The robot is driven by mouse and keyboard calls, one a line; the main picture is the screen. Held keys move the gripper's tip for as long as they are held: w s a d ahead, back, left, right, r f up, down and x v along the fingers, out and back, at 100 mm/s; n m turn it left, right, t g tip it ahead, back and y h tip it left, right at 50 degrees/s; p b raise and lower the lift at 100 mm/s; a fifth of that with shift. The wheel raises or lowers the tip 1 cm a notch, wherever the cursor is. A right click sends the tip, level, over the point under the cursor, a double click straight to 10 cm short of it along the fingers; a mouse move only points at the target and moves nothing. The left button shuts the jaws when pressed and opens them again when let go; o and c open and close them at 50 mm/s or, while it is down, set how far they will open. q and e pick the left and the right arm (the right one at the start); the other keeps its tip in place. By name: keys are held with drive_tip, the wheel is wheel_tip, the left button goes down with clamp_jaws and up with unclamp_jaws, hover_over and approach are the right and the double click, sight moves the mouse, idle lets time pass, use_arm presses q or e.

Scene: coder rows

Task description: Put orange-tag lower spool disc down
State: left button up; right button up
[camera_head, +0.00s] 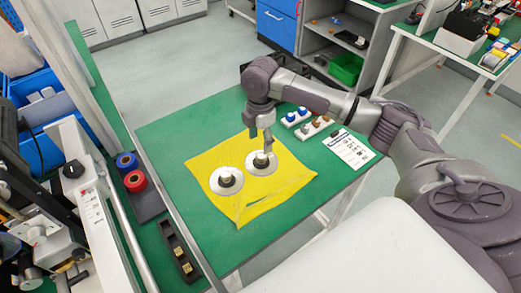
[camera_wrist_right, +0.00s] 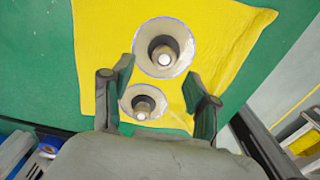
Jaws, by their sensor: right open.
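Two pale spool discs with dark hubs lie flat on a yellow cloth (camera_head: 245,205). In the head view one disc (camera_head: 226,181) is left and nearer. The other disc (camera_head: 254,169) is right and farther. My right gripper (camera_head: 267,143) points down over the farther disc and partly covers it. In the right wrist view its fingers (camera_wrist_right: 159,88) stand apart, with nothing held between them. That view shows one larger-looking disc (camera_wrist_right: 164,47) and one smaller-looking disc (camera_wrist_right: 143,102). I cannot make out an orange tag on either. My left gripper is not in view.
The green table (camera_head: 165,150) has bare room left of the cloth. White blocks with small parts (camera_head: 309,127) and a printed sheet (camera_head: 348,148) lie at its right. A red spool (camera_head: 135,181) and a blue spool (camera_head: 126,161) stand on the side bench.

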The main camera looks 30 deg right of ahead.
sight(260, 154)
wheel_tip(260, 154, up, 6)
drive_tip(key=shift+r+b, duration=0.25)
drive_tip(key=shift+b, duration=0.05)
drive_tip(key=shift+f, duration=0.1)
idle(0.4)
